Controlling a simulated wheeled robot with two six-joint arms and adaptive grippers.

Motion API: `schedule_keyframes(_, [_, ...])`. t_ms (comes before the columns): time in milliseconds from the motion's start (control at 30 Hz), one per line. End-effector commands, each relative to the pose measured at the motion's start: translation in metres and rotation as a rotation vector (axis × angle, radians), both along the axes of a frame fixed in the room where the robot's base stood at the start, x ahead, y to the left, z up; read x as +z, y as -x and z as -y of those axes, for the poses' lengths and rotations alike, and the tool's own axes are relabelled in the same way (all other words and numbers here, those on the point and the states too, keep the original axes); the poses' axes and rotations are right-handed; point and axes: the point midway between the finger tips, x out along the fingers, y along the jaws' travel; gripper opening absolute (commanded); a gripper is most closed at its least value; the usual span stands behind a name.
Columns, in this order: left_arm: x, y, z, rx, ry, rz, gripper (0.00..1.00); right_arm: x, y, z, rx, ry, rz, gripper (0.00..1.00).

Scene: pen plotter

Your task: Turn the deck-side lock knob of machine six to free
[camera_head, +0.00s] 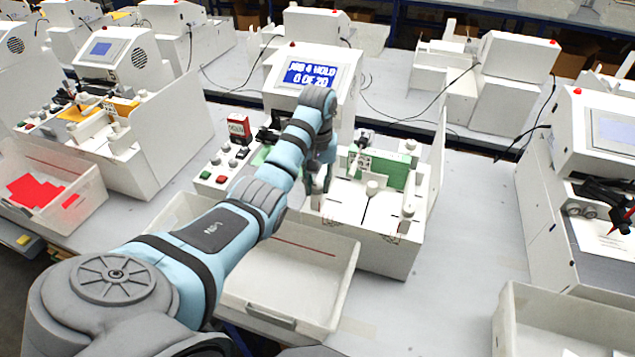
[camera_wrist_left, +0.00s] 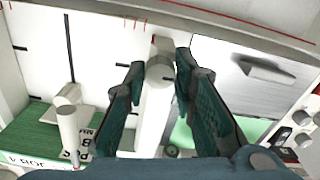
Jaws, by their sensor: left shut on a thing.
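A white pen plotter machine (camera_head: 392,230) stands at the centre, its screen (camera_head: 311,74) lit with a hold message. I see no readable machine number. My left gripper (camera_head: 318,190) is over its deck, left of a green block (camera_head: 389,172). In the left wrist view my left gripper (camera_wrist_left: 160,88) is shut on a white knob (camera_wrist_left: 159,68), with a finger on each side. The knob's base and any free mark are hidden. Another white knob (camera_wrist_left: 68,118) stands apart to the left; white knobs also show in the head view (camera_head: 372,187). My right gripper is out of view.
A white bin (camera_head: 290,270) stands in front of the machine, below my left arm. A button panel (camera_head: 221,168) and a small red box (camera_head: 239,127) lie to the left. More plotters stand around, one at the right (camera_head: 610,135). The bench right of the machine is clear.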

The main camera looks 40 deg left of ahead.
Motion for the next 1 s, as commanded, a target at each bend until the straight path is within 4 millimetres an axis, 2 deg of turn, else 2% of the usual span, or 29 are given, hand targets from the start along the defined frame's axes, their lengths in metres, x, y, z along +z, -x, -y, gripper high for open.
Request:
schedule_keyframes(567, [0.0013, -0.001, -0.0003, 0.037, -0.001, 0.004, 0.0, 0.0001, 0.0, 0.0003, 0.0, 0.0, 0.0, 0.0])
schedule_keyframes(600, [0.0013, -0.001, -0.0003, 0.037, -0.001, 0.004, 0.27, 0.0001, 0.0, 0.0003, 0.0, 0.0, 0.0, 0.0])
schedule_keyframes(700, [0.0011, -0.0008, -0.0002, 0.036, -0.001, 0.004, 0.43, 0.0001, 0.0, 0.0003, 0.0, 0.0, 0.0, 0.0])
schedule_keyframes(1000, [0.0004, -0.0004, 0.0, 0.036, 0.0, 0.001, 0.44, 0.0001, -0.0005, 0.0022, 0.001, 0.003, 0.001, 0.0])
